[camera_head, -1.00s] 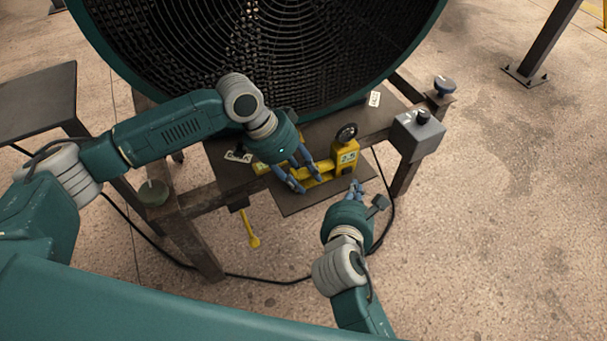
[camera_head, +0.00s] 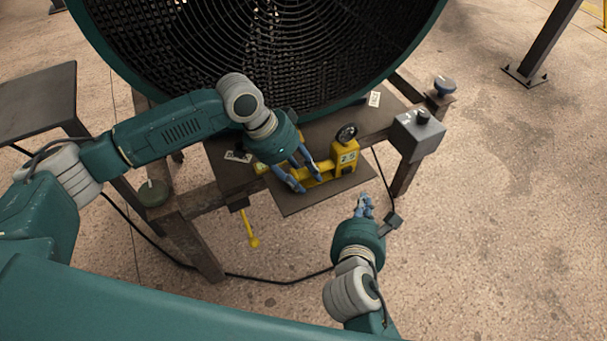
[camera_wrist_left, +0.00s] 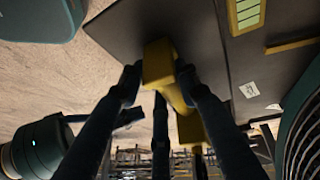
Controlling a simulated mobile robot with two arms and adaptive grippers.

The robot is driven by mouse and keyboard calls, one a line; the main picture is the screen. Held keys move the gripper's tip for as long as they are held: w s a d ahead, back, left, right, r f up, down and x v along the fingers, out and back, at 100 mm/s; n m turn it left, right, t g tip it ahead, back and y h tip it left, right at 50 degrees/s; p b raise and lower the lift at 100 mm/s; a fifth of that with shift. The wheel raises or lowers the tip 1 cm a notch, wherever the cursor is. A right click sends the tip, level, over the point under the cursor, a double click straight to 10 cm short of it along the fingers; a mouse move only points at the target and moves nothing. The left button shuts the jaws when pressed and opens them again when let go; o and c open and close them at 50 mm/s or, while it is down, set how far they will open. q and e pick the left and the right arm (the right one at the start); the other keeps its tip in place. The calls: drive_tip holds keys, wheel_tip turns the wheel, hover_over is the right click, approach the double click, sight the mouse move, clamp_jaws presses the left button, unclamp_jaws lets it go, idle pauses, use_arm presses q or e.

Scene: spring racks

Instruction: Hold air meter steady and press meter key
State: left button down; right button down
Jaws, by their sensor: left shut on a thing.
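The yellow air meter (camera_head: 345,155) stands on a dark plate (camera_head: 300,203) in front of the large round fan. In the left wrist view the fingers sit on both sides of a yellow block (camera_wrist_left: 158,65). My right gripper (camera_head: 364,206) is in front and right of the meter, clear of it, over the floor. Its blue fingers look close together. I cannot make out the meter key.
The large fan (camera_head: 270,60) fills the back of the bench. A grey box (camera_head: 418,135) with a black knob is at the bench's right corner. A yellow-ended lever (camera_head: 250,230) hangs below the front edge, and a black cable runs around the floor.

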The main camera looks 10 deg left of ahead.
use_arm(q)
drive_tip(key=c, duration=1.2)
unclamp_jaws()
drive_tip(key=shift+o, duration=0.2)
drive_tip(key=v, duration=1.2)
